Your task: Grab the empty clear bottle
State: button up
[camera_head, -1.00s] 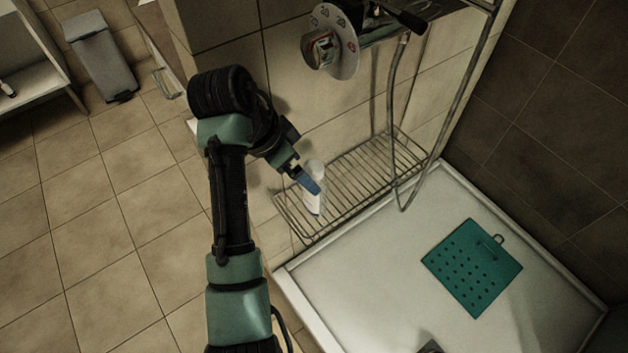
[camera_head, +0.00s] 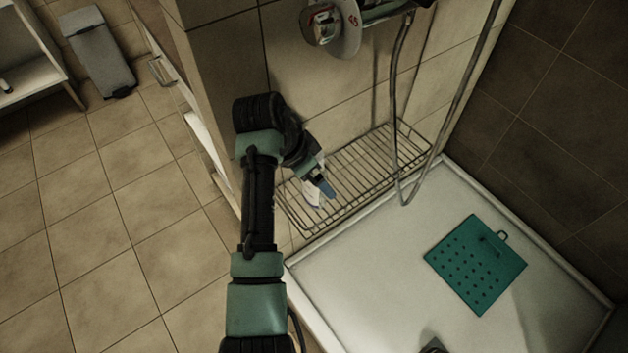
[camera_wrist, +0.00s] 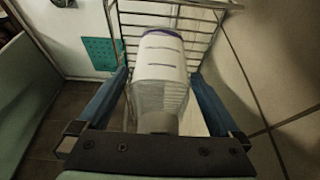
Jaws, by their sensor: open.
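A clear bottle (camera_wrist: 161,62) with a white label, purple lines and a greyish cap stands between my gripper's two blue fingers in the wrist view. Its cap end is closest to the wrist. In the head view the bottle (camera_head: 310,196) is on the wire rack (camera_head: 368,166), mostly hidden behind my gripper (camera_head: 319,187). My gripper (camera_wrist: 160,76) is open, with one finger on each side of the bottle and a gap visible beside it. Whether the bottle holds anything is hard to tell.
The rack is fixed to the tiled wall, with a shower hose (camera_head: 394,110) hanging at its right. A white shower tray (camera_head: 380,262) lies below, with a teal perforated mat (camera_head: 476,265). The rest of the rack is bare.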

jog(key=c, duration=1.4)
